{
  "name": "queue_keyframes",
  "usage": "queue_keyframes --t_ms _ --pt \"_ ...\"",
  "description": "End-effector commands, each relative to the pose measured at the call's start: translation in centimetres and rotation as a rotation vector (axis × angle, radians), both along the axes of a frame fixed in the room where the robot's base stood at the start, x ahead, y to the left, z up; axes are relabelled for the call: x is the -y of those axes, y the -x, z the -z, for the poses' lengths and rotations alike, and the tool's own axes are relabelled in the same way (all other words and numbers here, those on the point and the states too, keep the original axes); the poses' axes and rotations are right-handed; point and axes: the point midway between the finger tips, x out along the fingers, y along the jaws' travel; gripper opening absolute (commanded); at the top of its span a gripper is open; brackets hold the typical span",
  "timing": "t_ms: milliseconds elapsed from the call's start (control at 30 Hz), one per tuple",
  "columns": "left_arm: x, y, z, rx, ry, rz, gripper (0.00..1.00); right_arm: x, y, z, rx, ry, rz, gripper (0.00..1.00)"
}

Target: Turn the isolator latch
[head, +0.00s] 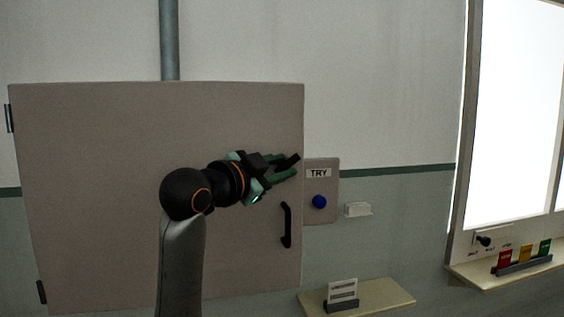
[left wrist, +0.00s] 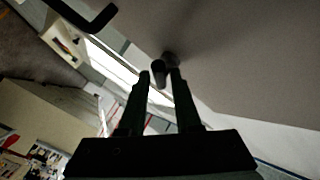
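The isolator latch (head: 294,160) is a short black handle near the upper right edge of a large grey-brown cabinet door (head: 100,180). My left gripper (head: 282,168), with green fingers, is at the latch and partly hides it. In the left wrist view the dark latch (left wrist: 158,73) lies at the tips of my left gripper (left wrist: 160,78), between the two fingers. The fingers are apart, with a visible gap between them. I cannot tell whether either finger touches the latch. My right gripper is not in view.
A black door handle (head: 286,225) is below the gripper. Right of the door is a panel (head: 329,211) with a TRY label (head: 318,173) and a blue button (head: 319,201). A shelf (head: 385,296) holds a card (head: 343,291). Coloured tags (head: 525,254) stand on the window sill.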

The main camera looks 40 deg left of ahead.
Motion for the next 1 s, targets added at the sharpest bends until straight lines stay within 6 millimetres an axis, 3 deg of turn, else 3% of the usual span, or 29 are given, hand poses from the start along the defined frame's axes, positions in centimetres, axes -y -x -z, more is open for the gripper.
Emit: queue_keyframes --t_ms 367,667,1000 --pt "0.03 -0.64 0.08 -0.001 0.0 0.001 0.32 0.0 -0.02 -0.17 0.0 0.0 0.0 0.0" --pt "0.03 -0.62 0.07 -0.001 0.0 0.001 0.0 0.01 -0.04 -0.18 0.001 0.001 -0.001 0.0" --pt "0.02 -0.61 0.08 -0.001 0.0 0.0 0.0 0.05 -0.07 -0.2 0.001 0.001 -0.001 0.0"
